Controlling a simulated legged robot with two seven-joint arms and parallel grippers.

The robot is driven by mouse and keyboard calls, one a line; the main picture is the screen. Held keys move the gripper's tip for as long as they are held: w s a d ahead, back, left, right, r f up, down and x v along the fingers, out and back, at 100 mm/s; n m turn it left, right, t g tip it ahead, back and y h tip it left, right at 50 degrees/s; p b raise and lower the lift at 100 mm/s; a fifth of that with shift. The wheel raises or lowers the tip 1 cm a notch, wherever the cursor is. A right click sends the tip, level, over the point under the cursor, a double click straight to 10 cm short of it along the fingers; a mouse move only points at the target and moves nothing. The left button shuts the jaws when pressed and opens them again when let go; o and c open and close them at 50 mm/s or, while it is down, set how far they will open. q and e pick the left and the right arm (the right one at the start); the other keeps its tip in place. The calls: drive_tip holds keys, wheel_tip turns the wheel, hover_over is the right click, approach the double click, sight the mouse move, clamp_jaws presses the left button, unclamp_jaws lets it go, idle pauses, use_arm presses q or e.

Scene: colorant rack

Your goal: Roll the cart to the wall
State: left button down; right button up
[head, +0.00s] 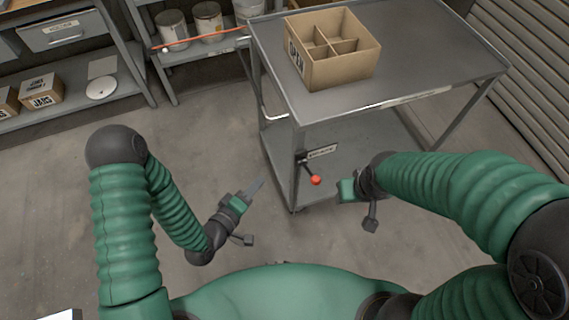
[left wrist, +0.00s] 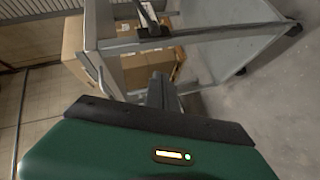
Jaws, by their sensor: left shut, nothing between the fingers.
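The grey metal cart (head: 420,45) stands ahead of me, with a flat top, a lower shelf (head: 345,150) and a curved handle on its left end (head: 270,108). A lever with a red knob (head: 315,180) and a small label plate sticks out at its near corner. My left gripper (head: 256,188) is shut and empty, left of the cart's near corner and apart from it. Its fingers also show in the left wrist view (left wrist: 160,90). My right gripper (head: 345,190) is just right of the red knob; its fingers are not clearly visible. A ribbed wall or shutter (head: 525,80) is at the right.
An open cardboard box with dividers (head: 345,68) sits on the cart top. Shelving (head: 130,75) with small boxes stands at the left, and a low shelf with paint cans (head: 172,28) is behind the cart. The concrete floor at left is clear.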

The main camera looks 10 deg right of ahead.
use_arm(q)
drive_tip(key=s+d+n+t, duration=0.1)
drive_tip(key=s+n+t, duration=0.1)
drive_tip(key=n+t, duration=0.15)
drive_tip(key=n+b, duration=0.1)
approach(294, 147)
drive_tip(key=w+a, duration=0.2)
drive_tip(key=w, duration=0.2)
drive_tip(key=d, duration=0.2)
drive_tip(key=w+d, duration=0.1)
drive_tip(key=d, duration=0.1)
drive_tip(key=shift+w+d+f, duration=0.15)
drive_tip(key=shift+w+d, duration=0.05)
drive_tip(key=shift+d, duration=0.15)
use_arm(e)
drive_tip(key=f, duration=0.1)
drive_tip(key=d+f, duration=0.1)
drive_tip(key=shift+s+f, duration=0.1)
drive_tip(key=shift+f, duration=0.3)
use_arm(q)
drive_tip(key=shift+w+b, duration=0.1)
drive_tip(key=shift+b, duration=0.2)
